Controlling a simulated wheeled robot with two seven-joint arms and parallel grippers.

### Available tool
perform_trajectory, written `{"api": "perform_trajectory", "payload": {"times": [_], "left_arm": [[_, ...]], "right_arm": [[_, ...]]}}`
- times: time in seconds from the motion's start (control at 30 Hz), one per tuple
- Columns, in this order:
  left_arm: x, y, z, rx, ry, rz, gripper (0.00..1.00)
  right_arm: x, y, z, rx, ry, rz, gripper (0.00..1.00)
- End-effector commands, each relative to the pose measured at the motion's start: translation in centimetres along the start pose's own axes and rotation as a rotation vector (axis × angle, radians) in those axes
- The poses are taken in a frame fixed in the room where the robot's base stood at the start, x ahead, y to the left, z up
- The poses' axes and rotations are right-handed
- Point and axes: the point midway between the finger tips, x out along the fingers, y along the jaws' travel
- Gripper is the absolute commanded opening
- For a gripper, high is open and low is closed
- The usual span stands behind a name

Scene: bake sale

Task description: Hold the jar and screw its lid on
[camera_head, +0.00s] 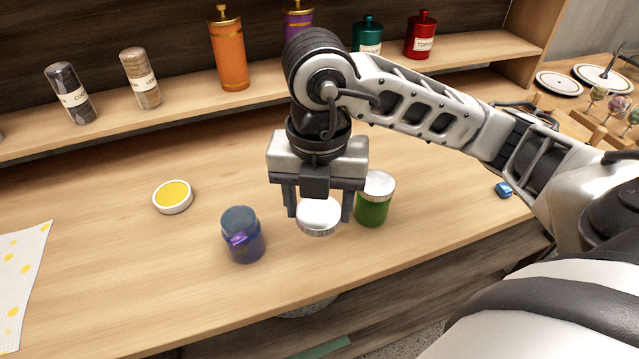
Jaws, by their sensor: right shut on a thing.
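My right gripper (318,208) points down over the counter, shut on a round silver lid (320,217), one finger on each side. A purple-blue jar (243,240) stands on the counter to the left of the lid, apart from it; its top looks dark blue. A green jar (373,207) with a silver lid on it stands just right of the gripper's right finger; I cannot tell whether they touch. My left gripper is not in view.
The wooden counter (130,285) holds a white-rimmed yellow disc (173,196), a dotted cloth (22,270) and a small blue object (504,189). Canisters, among them an orange one (230,58), line the shelf behind. The counter left of the purple-blue jar is mostly clear.

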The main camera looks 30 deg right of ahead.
Motion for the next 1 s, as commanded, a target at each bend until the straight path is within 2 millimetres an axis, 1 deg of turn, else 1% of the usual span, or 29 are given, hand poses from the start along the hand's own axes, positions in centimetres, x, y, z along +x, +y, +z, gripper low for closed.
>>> {"api": "perform_trajectory", "payload": {"times": [0.03,0.1,0.27,0.67,0.77,0.87,0.97,1.0], "left_arm": [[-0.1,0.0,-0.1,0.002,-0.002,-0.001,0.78],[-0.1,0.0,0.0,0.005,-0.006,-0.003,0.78],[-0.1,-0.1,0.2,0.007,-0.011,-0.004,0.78],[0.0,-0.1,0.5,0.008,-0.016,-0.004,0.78],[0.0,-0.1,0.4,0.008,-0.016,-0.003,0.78],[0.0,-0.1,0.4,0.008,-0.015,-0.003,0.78],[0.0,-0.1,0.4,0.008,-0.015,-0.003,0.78],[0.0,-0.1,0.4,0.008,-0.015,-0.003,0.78]], "right_arm": [[-0.5,-0.1,-0.8,-0.004,-0.003,0.002,0.35],[-0.8,-0.1,-1.6,-0.003,-0.001,0.002,0.35],[-1.2,-0.2,-2.6,0.0,0.0,0.0,0.35],[-1.2,-0.2,-2.8,0.001,0.001,0.0,0.35],[-1.2,-0.2,-2.7,-0.026,0.001,0.0,0.35],[-1.1,0.0,-2.5,-0.133,0.003,0.001,0.35],[-0.9,0.3,-2.2,-0.339,0.004,0.001,0.35],[-0.8,0.5,-2.0,-0.443,0.005,0.001,0.35]]}}
